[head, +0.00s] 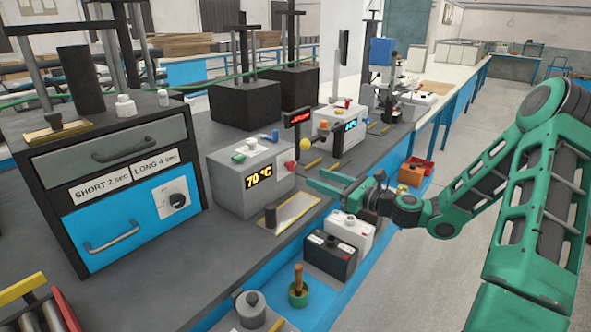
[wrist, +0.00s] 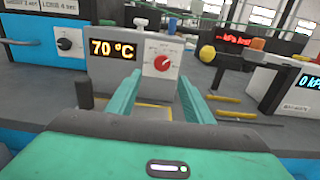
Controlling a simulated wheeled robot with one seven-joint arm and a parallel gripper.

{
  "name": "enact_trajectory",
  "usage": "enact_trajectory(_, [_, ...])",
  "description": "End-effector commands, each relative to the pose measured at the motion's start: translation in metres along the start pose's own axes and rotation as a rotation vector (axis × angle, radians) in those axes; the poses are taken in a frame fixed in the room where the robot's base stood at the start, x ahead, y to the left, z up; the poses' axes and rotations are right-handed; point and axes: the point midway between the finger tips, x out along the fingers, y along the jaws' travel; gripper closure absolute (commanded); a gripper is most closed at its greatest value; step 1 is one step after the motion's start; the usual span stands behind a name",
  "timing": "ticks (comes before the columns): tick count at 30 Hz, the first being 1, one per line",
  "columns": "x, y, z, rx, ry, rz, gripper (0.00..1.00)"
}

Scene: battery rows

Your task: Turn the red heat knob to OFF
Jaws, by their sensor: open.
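The red heat knob (wrist: 163,60) sits on a white dial plate on the front of a grey box (wrist: 108,68) whose display reads 70 °C. In the head view the knob (head: 289,166) shows small on the right part of the box (head: 225,190). My gripper (wrist: 158,95) is open, with green fingers spread apart and nothing between them. The knob appears ahead, between the fingers and beyond their tips, apart from them. In the head view my gripper (head: 326,182) is to the right of the box. The dial marks are too small to read.
A black and blue cabinet (head: 120,220) with a dark knob (head: 176,200) stands left of the box. A black post (head: 270,217) stands in front of the box. A yellow ball-topped lever (head: 306,145) and a kPa unit (wrist: 285,88) are to the right. Batteries (head: 330,258) sit below the gripper.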

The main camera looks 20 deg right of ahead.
Motion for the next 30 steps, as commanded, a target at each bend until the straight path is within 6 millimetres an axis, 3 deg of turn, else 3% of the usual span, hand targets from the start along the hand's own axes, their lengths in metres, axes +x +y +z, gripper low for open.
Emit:
enact_trajectory(5, [0.015, -0.006, 0.0, 0.001, -0.001, -0.008, 0.53])
enact_trajectory(18, [0.083, -0.01, 0.0, -0.002, 0.0, -0.013, 0.53])
enact_trajectory(30, [0.098, -0.01, 0.0, -0.002, 0.001, -0.014, 0.53])
